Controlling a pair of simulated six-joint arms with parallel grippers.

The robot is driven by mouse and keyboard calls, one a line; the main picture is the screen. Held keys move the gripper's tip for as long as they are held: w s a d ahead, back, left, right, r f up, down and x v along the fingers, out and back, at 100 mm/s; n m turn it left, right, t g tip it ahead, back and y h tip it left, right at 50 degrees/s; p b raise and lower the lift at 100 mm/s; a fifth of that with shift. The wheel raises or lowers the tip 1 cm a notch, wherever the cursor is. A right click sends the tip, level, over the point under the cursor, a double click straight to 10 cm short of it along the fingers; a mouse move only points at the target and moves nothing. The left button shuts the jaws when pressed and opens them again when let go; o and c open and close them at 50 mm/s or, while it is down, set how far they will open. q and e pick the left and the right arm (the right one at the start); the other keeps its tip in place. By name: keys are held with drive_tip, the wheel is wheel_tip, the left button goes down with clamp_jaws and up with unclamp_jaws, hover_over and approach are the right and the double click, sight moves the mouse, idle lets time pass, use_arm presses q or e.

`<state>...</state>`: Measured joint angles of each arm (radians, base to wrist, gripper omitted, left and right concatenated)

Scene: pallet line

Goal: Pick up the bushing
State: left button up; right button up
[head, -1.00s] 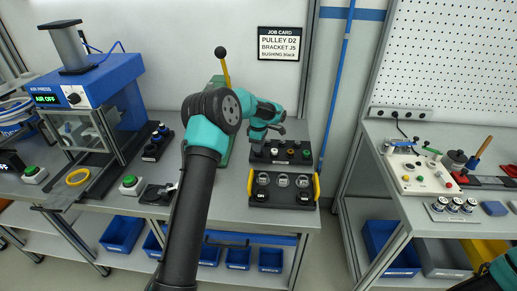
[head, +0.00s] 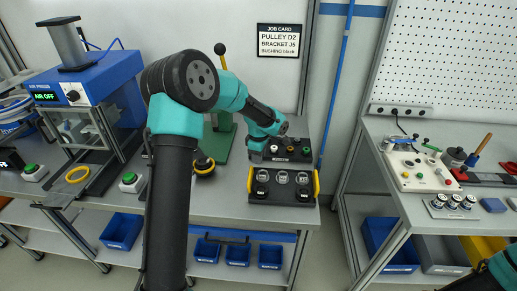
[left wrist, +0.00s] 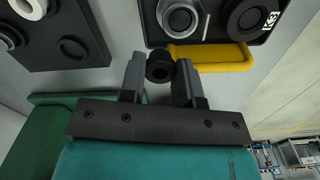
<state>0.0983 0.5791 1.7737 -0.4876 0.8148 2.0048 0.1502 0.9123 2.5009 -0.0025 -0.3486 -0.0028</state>
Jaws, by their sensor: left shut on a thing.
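A small black bushing (left wrist: 159,68) with a round hole sits between the fingertips in the left wrist view. My left gripper (left wrist: 160,80) is shut on it. In the head view my left arm reaches over the bench to the black bushing rack (head: 290,150), its wrist beside the rack's left end. The fingertips and the bushing are not clearly visible there. In the left wrist view a dark block with round recesses (left wrist: 45,55) lies at upper left. The job card (head: 279,41) reads "BUSHING black". My right gripper is out of view.
A black tray (head: 283,198) with yellow handles (head: 316,186) and several round parts stands in front of the rack. A green hand press (head: 221,140) is left of it. The blue air press (head: 92,85) stands farther left. The right bench holds a white panel (head: 421,173).

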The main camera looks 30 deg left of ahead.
use_arm(q)
drive_tip(key=shift+s+d+r, duration=0.1)
drive_tip(key=shift+s+d, duration=0.35)
drive_tip(key=shift+s, duration=0.25)
drive_tip(key=shift+s+d+r, duration=0.1)
drive_tip(key=shift+s+d, duration=0.35)
drive_tip(key=shift+s, duration=0.25)
drive_tip(key=shift+a, duration=0.1)
drive_tip(key=s+a+r, duration=0.2)
drive_tip(key=s+a, duration=0.2)
drive_tip(key=s, duration=0.5)
drive_tip(key=s+a+r, duration=0.2)
drive_tip(key=s+a, duration=0.3)
drive_tip(key=s, duration=0.4)
drive_tip(key=shift+a, duration=0.25)
drive_tip(key=shift+a, duration=0.1)
drive_tip(key=w+a, duration=0.3)
drive_tip(key=a, duration=0.1)
drive_tip(key=w+a+f, duration=0.1)
drive_tip(key=w+a, duration=0.6)
drive_tip(key=shift+w+a+f, duration=0.2)
drive_tip(key=shift+w+a, duration=0.1)
drive_tip(key=shift+a, duration=0.1)
